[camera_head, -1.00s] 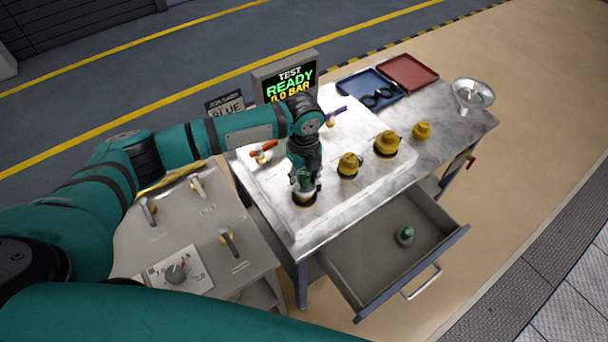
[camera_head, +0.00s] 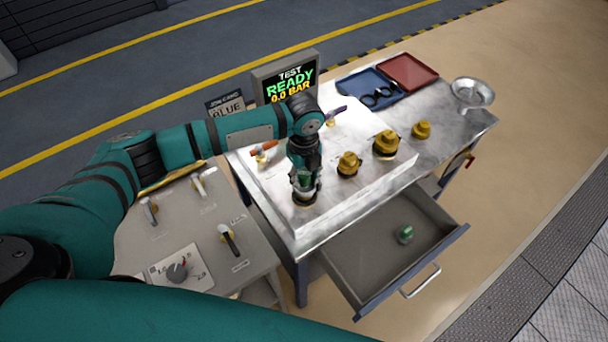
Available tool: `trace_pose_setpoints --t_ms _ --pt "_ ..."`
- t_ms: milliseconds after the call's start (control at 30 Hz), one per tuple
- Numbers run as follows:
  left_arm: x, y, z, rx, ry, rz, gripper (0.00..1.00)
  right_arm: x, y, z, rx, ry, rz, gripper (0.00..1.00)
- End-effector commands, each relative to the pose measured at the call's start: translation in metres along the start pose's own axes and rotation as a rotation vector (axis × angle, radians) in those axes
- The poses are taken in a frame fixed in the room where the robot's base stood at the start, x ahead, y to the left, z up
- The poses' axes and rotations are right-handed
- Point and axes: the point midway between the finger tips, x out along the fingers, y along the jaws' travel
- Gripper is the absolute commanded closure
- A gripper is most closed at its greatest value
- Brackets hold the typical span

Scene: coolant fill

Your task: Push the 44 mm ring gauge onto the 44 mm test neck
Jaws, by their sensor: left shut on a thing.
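My left gripper (camera_head: 305,188) points down over the front left mount of the pale fixture plate (camera_head: 345,212). It is shut on a small part, likely the 44 mm ring gauge; green (camera_head: 304,183) shows between the fingers. The 44 mm test neck is probably the fitting directly under the gripper, where a dark and brassy rim (camera_head: 305,201) shows. The fingers hide most of it, so I cannot tell how far the gauge sits on the neck. My right gripper is not in view.
Brass caps (camera_head: 386,143) stand on mounts right of the gripper. An open drawer (camera_head: 365,265) juts out in front, holding a green part (camera_head: 405,234). Blue (camera_head: 355,82) and red (camera_head: 408,72) trays and a metal bowl (camera_head: 472,93) are behind. The screen (camera_head: 287,82) reads READY, 0.0 BAR.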

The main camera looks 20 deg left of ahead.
Motion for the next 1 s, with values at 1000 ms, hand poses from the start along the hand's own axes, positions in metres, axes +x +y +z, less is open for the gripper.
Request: trace_pose_setpoints --t_ms 1000 --pt "0.025 0.000 0.000 0.001 0.001 -0.001 1.00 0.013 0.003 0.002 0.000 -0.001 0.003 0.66"
